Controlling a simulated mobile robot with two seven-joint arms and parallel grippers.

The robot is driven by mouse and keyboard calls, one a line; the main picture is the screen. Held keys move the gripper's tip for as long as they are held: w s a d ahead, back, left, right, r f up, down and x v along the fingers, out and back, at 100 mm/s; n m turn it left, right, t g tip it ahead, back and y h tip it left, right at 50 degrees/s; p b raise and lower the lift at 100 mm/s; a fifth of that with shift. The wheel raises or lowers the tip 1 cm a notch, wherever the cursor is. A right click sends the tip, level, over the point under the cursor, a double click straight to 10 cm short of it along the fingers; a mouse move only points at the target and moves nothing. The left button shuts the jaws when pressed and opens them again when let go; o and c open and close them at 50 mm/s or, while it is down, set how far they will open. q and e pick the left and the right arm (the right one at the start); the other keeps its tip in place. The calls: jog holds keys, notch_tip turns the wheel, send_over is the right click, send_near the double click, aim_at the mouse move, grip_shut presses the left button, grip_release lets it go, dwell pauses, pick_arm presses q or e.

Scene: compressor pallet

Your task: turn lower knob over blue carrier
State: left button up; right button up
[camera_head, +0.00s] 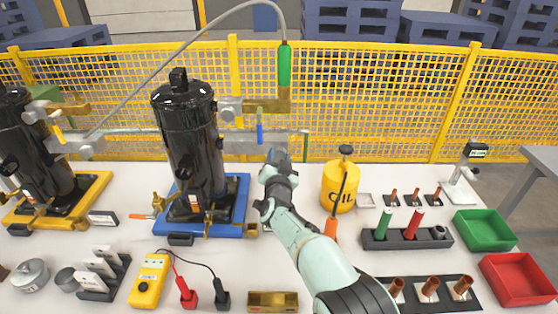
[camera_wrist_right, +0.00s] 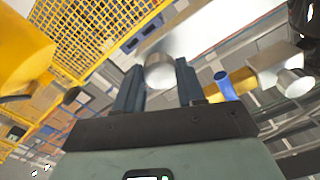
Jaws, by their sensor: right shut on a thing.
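The blue carrier (camera_head: 243,190) holds a black compressor (camera_head: 190,135) upright. Silver and brass fittings stick out to its right, with a blue lever (camera_head: 260,134) on them. My right gripper (camera_head: 277,156) is just below and right of these fittings. In the right wrist view, its two dark fingers stand either side of a round silver knob (camera_wrist_right: 160,72), and the gripper is shut on it. This looks like the lower knob; my gripper hides it in the head view. A second silver knob (camera_wrist_right: 294,83) and the blue lever (camera_wrist_right: 224,87) are to its right. My left gripper is not in view.
A yellow oil can (camera_head: 341,190) stands right of my right arm. A grey hose runs overhead to a green connector (camera_head: 284,68). A yellow mesh fence (camera_head: 380,95) is behind. A yellow meter (camera_head: 150,280) and a brass-coloured tray (camera_head: 272,302) lie in front.

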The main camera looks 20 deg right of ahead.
dwell(0.3)
jog(key=shift+f, duration=0.1)
jog(key=o, duration=1.1)
jog(key=shift+c, duration=0.2)
jog(key=v, duration=1.3)
jog(key=shift+s, duration=0.25)
